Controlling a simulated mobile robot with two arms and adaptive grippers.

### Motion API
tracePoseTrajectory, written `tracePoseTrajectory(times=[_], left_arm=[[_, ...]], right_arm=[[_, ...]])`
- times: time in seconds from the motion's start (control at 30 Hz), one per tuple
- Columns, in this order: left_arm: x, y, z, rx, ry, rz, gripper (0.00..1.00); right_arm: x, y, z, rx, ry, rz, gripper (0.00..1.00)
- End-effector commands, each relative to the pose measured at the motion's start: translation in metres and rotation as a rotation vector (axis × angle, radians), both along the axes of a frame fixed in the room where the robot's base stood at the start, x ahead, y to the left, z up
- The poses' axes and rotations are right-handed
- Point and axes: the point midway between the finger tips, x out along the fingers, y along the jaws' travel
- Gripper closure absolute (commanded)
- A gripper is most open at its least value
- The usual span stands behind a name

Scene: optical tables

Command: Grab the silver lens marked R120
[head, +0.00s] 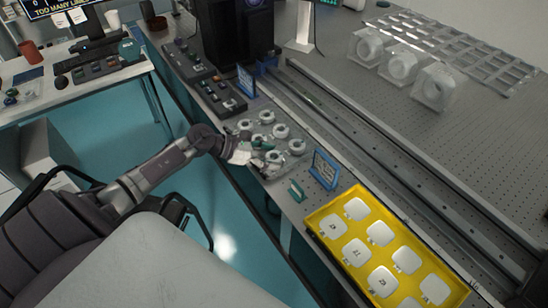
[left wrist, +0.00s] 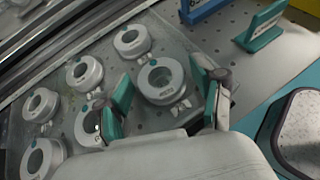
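Several silver ring-shaped lenses sit in rows on a clear tray (head: 287,164), one of them at the near corner (head: 273,157). In the left wrist view, one silver lens (left wrist: 162,80) lies just ahead of and between my fingers. It has a small label that I cannot read, so I cannot tell which lens is R120. My left gripper (head: 259,157) is low over the tray's near side. In the left wrist view its two green-padded fingers (left wrist: 163,88) are apart with nothing held. They partly hide a neighbouring lens (left wrist: 88,124). My right gripper is not in view.
A blue-framed sign (head: 323,171) and a small green stand (head: 296,190) are right of the lens tray. A yellow tray (head: 318,221) holds several white marked pieces. Control boxes (head: 219,97) stand behind, and a long rail (head: 385,150) runs alongside.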

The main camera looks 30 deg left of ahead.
Motion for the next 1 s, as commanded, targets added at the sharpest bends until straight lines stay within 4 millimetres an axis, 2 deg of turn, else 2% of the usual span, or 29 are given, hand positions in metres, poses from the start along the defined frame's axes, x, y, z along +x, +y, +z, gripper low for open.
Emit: tracePoseTrajectory(times=[0.03, 0.27, 0.63, 0.77, 0.87, 1.0], left_arm=[[0.000, 0.000, 0.000, 0.000, 0.000, 0.000, 0.47], [0.000, 0.000, 0.000, 0.001, 0.001, 0.000, 0.84], [0.000, 0.001, 0.006, 0.001, 0.000, 0.000, 0.84], [0.000, 0.001, 0.021, 0.004, -0.002, -0.002, 0.84], [0.000, 0.001, 0.039, 0.005, -0.004, -0.002, 0.84], [-0.010, -0.030, 0.060, 0.002, -0.003, -0.008, 0.84]], right_arm=[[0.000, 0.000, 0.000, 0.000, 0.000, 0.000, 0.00], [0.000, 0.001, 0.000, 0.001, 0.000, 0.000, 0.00], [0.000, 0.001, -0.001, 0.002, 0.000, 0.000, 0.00], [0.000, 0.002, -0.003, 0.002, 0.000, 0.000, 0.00], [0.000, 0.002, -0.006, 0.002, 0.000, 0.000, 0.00], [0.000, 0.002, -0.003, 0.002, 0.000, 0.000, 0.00]])
